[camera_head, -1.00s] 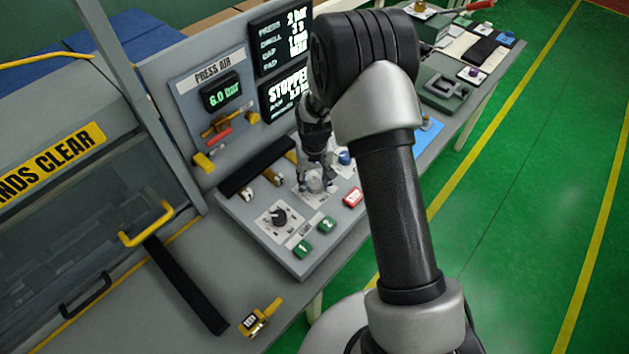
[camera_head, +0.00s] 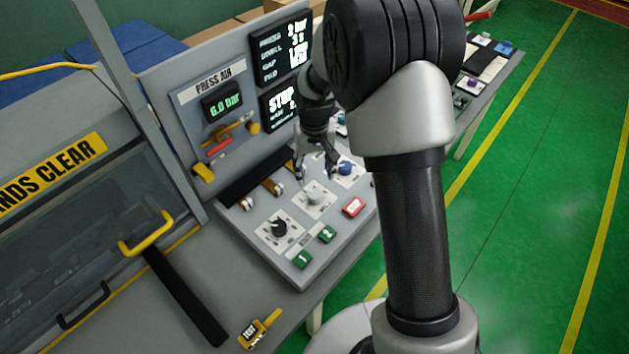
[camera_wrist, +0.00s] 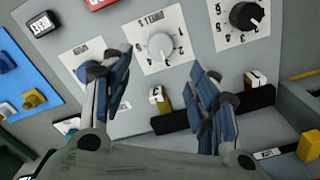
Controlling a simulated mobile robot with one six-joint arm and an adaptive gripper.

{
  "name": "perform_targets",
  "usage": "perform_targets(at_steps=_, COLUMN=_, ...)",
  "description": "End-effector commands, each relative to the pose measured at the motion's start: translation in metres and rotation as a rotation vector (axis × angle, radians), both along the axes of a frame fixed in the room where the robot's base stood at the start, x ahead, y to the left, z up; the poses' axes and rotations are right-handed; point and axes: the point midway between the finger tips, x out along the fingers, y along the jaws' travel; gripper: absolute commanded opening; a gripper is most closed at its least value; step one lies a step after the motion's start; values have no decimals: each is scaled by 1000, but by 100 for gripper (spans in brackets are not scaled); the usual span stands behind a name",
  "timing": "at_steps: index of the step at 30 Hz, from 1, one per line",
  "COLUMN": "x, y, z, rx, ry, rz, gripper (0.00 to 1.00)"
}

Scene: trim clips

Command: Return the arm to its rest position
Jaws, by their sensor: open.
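My gripper (camera_head: 316,172) is open and empty above the back part of the grey control panel (camera_head: 291,240). In the wrist view its two fingers (camera_wrist: 158,95) stand wide apart, with panel surface between them. A white dial (camera_head: 314,197) lies just in front of the fingers; it also shows between and beyond them in the wrist view (camera_wrist: 160,46). A blue knob (camera_head: 346,168) is beside the right finger and is partly covered by a finger in the wrist view. My arm's large black joint and grey link cover part of the display and bench behind.
The panel also bears a black dial (camera_head: 279,228), green buttons (camera_head: 327,234) and a red button (camera_head: 353,207). The upright board with the pressure readout (camera_head: 221,101) stands close behind. A guard with a yellow handle (camera_head: 146,232) is at left. Green floor (camera_head: 535,200) is open at right.

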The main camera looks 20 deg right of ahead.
Motion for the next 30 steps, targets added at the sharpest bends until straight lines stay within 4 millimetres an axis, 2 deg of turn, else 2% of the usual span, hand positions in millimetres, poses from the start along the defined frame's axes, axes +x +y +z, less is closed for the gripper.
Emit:
perform_targets(at_steps=3, x=0, y=0, z=14, rx=0, ry=-2, rz=0, gripper=54)
perform_targets(at_steps=6, x=0, y=0, z=19, rx=0, ry=0, rz=0, gripper=54)
perform_targets(at_steps=23, x=0, y=0, z=22, rx=0, ry=-1, rz=0, gripper=54)
perform_targets(at_steps=26, x=-5, y=0, z=33, rx=0, ry=-15, rz=0, gripper=54)
perform_targets(at_steps=30, x=-26, y=0, z=73, rx=0, ry=-65, rz=2, gripper=54)
